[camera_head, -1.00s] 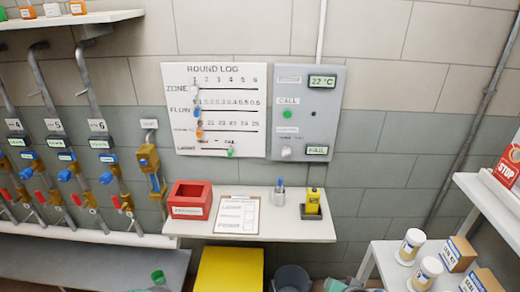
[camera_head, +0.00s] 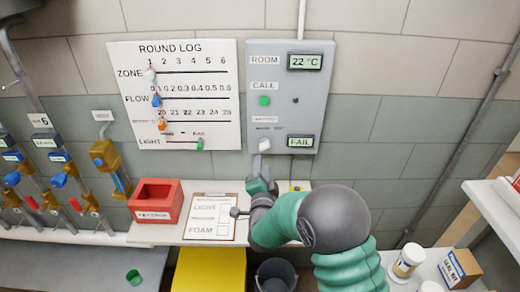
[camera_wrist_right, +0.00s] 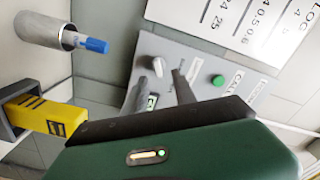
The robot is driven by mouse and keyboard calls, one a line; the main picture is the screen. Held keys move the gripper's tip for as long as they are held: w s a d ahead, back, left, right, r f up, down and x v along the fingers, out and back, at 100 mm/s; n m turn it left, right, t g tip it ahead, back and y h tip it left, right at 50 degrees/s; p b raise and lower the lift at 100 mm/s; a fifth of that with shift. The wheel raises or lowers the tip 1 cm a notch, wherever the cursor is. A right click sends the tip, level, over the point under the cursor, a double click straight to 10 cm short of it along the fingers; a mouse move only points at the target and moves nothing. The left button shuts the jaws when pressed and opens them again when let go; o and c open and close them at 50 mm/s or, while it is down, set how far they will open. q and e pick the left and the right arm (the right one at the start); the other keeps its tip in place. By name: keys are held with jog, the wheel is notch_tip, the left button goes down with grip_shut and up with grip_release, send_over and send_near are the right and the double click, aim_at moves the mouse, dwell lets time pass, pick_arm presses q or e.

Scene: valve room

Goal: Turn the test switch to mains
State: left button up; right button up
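The grey control panel (camera_head: 283,185) hangs on the wall in the head view. Low on it is a pale switch knob (camera_head: 264,145), left of a small screen (camera_head: 300,141) reading FAIL. My right gripper (camera_head: 259,166) is just below the knob, its fingers small and partly hidden by my arm. In the right wrist view, the gripper (camera_wrist_right: 161,90) shows dark fingers standing apart, pointing at the panel. The pale knob (camera_wrist_right: 157,67) appears near and between their tips; I cannot tell whether they touch it. My left gripper is not in view.
A green CALL button (camera_head: 265,100) sits above the knob. A shelf below holds a red box (camera_head: 157,200) and a clipboard (camera_head: 210,217). The round log board (camera_head: 174,95) is left.

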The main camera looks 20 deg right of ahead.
aim_at(263, 149)
jog(key=x, duration=0.8)
jog(key=shift+w+d+f+p, duration=0.15)
jog(key=shift+w+d+p, duration=0.05)
jog(key=shift+d+p, duration=0.15)
jog(key=shift+d, duration=0.3)
grip_shut()
jog(key=shift+a, duration=0.1)
